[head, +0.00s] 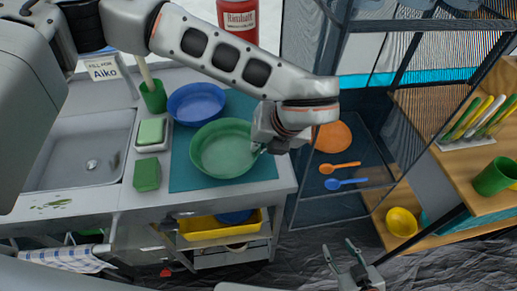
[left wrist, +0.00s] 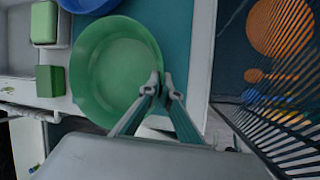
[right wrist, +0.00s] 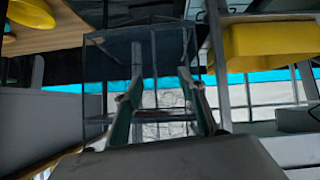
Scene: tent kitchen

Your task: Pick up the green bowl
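The green bowl (head: 222,150) is over the teal mat (head: 262,168) on the counter, right of the sink. It also shows in the left wrist view (left wrist: 115,65). My left gripper (head: 258,148) is at the bowl's right rim. In the left wrist view its fingertips (left wrist: 160,84) are close together, one on each side of the rim, and look shut on it. Whether the bowl touches the mat I cannot tell. My right gripper (head: 342,256) is low, right of the counter, with its fingers apart and empty, as the right wrist view (right wrist: 158,88) shows.
A blue bowl (head: 196,103) is just behind the green bowl. A green sponge (head: 151,131) on a dish and a green block (head: 147,175) are to its left, near the sink (head: 85,150). A wire-mesh shelf with an orange plate (head: 333,137) stands at right. A yellow bin (head: 205,228) is below the counter.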

